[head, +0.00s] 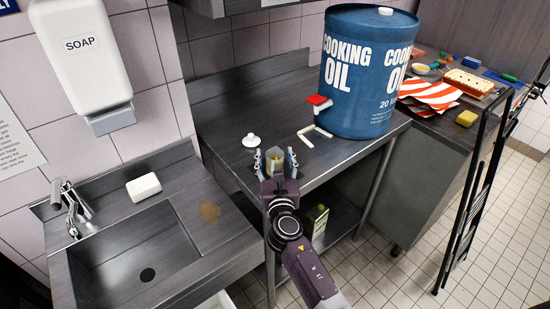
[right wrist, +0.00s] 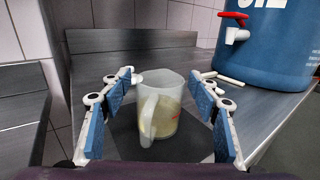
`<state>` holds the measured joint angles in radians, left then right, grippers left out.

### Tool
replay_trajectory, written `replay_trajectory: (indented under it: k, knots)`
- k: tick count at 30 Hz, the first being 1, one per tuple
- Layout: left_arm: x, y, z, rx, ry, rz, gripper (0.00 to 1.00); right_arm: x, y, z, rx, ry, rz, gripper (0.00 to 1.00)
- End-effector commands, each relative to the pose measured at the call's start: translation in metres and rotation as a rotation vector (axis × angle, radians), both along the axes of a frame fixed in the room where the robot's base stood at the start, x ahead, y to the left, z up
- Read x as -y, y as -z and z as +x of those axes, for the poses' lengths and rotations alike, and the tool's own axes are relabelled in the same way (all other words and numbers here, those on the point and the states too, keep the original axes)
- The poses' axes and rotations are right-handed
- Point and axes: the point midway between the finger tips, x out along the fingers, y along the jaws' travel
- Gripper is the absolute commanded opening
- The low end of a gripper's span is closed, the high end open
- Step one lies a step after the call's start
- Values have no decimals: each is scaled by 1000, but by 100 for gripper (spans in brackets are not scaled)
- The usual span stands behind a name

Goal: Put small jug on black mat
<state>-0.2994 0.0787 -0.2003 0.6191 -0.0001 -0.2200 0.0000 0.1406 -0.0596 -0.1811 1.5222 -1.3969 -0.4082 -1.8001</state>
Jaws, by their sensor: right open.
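The small jug (right wrist: 160,112) is a translucent white measuring jug with a handle facing the right wrist camera and yellowish contents. It stands upright on the black mat (right wrist: 124,140), a dark square on the metal table, in the right wrist view. In the head view the jug (head: 275,163) shows between the fingers of my right gripper (head: 276,160). In the wrist view my right gripper (right wrist: 165,112) is open, with its blue-padded fingers apart on either side of the jug and no finger visibly touching it. My left gripper is not in view.
A blue cooking oil drum (head: 352,75) with a red-and-white tap stands on the table, right of the jug. A small white lid (head: 251,140) and a white angled piece (head: 315,134) lie near it. A sink (head: 140,255) is left; a black folding frame (head: 470,205) stands right.

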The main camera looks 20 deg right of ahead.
Motion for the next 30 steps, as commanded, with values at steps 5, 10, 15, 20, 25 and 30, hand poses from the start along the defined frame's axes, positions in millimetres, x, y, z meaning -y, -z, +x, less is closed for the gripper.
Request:
replay_trajectory:
  k: [5,10,15,20,25,30]
  knots:
    - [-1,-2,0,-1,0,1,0,-2,-2,-8,-1,-1,0,56]
    - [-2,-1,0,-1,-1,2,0,-9,0,-40,-2,-2,0,56]
    - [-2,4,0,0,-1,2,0,-17,0,-76,-2,-2,1,56]
    - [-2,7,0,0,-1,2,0,-22,0,-102,-1,-1,-1,56]
    - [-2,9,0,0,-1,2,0,-25,-1,-115,0,0,0,56]
    - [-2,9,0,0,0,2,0,-26,-2,-118,0,0,0,56]
